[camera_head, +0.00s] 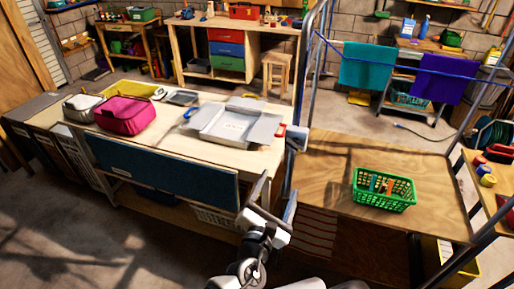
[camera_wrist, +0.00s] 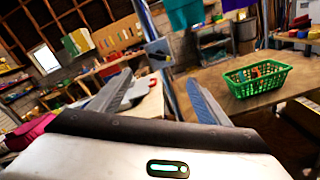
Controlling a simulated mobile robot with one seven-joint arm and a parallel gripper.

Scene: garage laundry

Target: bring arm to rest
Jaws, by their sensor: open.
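My gripper (camera_head: 272,196) is in front of the gap between the two work surfaces in the head view, raised near the white-topped bench. Its two fingers are spread apart with nothing between them. In the wrist view my gripper (camera_wrist: 162,98) shows both fingers apart and empty. A green basket (camera_head: 384,189) with several small items inside stands on the wooden table (camera_head: 330,160) to the right of my gripper. The basket also shows in the wrist view (camera_wrist: 257,82), to the right of the fingers and apart from them.
A metal post (camera_head: 300,90) rises between bench and table. Teal (camera_head: 367,66) and purple (camera_head: 440,80) towels hang behind. Floor at lower left is clear.

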